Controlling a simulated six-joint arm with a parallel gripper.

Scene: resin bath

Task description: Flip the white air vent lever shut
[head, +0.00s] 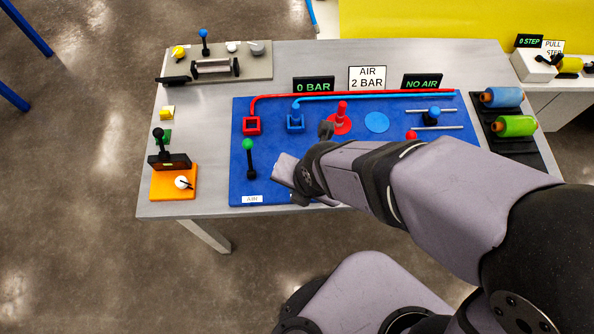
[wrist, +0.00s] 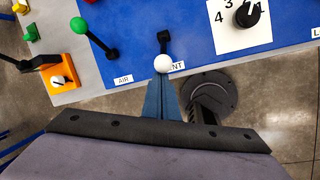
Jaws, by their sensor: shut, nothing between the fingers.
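The white air vent lever (wrist: 163,63) shows in the wrist view as a white ball knob with a black base (wrist: 164,40) behind it. It stands by the front edge of the blue panel (wrist: 140,18), beside a partly covered label ending in "NT". My gripper (wrist: 163,80) is shut and empty. Its fingertips are right at the near side of the white knob in the picture; I cannot tell whether they touch it. In the head view my arm hides the vent lever and most of the gripper.
A green-knobbed lever (head: 248,147) labelled AIR stands left of my wrist. An orange block (head: 172,184) lies further left. Signs behind read 0 BAR (head: 314,85), AIR 2 BAR (head: 367,78) and NO AIR (head: 422,82). A numbered dial (wrist: 247,14) is right of the vent lever.

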